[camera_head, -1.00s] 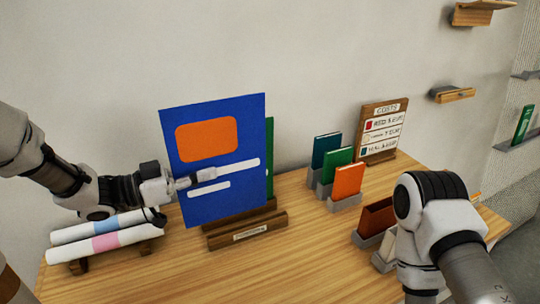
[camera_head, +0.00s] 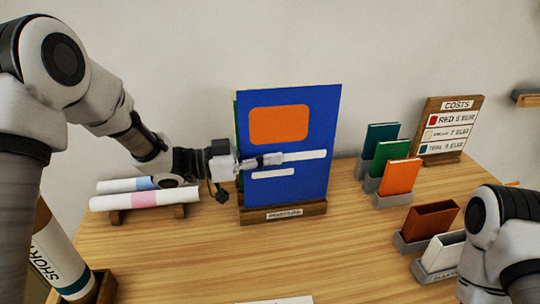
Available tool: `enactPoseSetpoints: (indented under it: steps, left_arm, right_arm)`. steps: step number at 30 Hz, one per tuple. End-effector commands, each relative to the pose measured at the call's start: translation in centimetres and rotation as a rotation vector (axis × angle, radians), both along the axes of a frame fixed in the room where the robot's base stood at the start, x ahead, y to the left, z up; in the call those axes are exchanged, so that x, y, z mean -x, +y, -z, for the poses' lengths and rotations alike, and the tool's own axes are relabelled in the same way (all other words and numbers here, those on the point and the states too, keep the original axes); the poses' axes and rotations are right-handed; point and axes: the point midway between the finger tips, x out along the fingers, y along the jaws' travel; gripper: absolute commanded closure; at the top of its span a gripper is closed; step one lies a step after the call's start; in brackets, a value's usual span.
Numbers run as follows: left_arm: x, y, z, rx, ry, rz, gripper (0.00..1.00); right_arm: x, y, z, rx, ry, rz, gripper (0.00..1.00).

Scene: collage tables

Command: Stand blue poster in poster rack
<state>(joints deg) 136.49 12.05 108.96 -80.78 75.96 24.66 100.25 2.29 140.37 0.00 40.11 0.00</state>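The blue poster (camera_head: 312,186), with an orange block and white stripes, stands nearly upright at the poster rack (camera_head: 258,216). Its lower edge meets the top of the rack's labelled wooden front bar; whether it rests in the slot is hidden. My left gripper (camera_head: 268,160) is at the poster's left edge, with one finger lying across its front face. The other finger is hidden, but it appears shut on the poster. A green sliver (camera_head: 236,128) shows behind the poster's left edge. My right gripper is out of view; only its arm shows at lower right.
Rolled posters (camera_head: 150,200) lie on a wooden holder at left. Teal, green and orange (camera_head: 399,177) books stand in grey holders at right, near the costs board (camera_head: 449,128). Brown (camera_head: 430,221) and white holders stand nearer. The middle front tabletop is mostly clear.

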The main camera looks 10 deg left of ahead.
Motion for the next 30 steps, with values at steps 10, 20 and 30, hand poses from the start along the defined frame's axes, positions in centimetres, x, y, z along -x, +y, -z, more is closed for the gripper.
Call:
enactPoseSetpoints:
  steps: [10,20,30]
  left_arm:
    - [-0.01,0.01,-0.09,0.000,0.000,0.000,1.00]
    - [0.14,0.35,-0.19,0.001,0.001,-0.001,1.00]
    - [0.18,0.40,-0.08,0.000,0.000,0.000,1.00]
  right_arm:
    - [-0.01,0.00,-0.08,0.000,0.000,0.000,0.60]
    - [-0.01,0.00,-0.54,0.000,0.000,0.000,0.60]
    - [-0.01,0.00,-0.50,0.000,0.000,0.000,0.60]
